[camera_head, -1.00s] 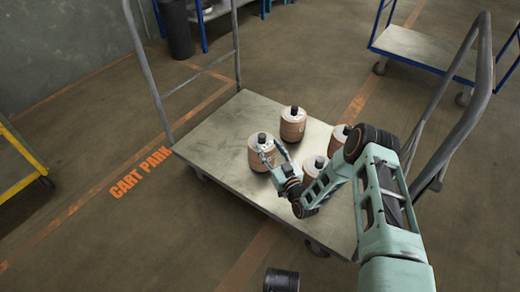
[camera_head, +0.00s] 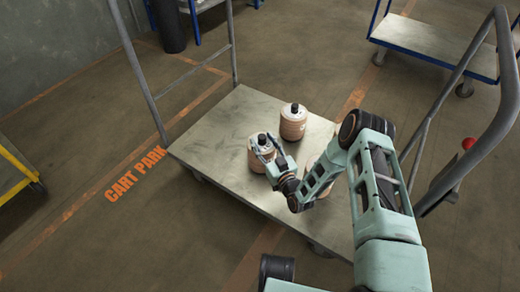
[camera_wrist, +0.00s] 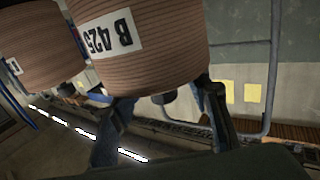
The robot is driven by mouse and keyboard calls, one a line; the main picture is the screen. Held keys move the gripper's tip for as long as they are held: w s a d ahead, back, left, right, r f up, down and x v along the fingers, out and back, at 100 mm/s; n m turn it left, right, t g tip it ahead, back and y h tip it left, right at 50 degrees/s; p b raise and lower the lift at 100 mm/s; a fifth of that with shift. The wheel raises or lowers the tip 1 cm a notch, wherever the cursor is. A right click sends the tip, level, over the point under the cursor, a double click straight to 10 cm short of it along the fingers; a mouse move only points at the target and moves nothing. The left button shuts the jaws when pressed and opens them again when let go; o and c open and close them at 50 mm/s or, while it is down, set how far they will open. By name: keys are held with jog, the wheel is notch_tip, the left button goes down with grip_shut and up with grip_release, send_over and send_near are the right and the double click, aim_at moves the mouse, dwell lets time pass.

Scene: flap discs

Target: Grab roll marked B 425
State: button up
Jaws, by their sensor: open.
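A tan ribbed roll (camera_wrist: 150,45) fills the top middle of the wrist view, its white label reading B 425 upside down. In the head view, a roll (camera_head: 255,160) stands upright on the cart at my gripper; its label does not show there, but it seems to be the same one. My gripper (camera_head: 267,147) is open at the top of this roll. In the wrist view the two fingers of my gripper (camera_wrist: 163,112) are spread apart at the roll's lower picture edge. I cannot tell whether they touch it.
The rolls stand on a flat cart (camera_head: 215,130) with tall grey handles. A second roll (camera_head: 293,122) stands close behind; a neighbouring roll (camera_wrist: 30,50) shows at left in the wrist view. My arm covers the cart's right part. The cart's left side is clear.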

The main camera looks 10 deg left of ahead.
jog(key=shift+w+a, duration=0.3)
jog(key=shift+w, duration=0.15)
grip_shut()
jog(key=shift+r, duration=0.2)
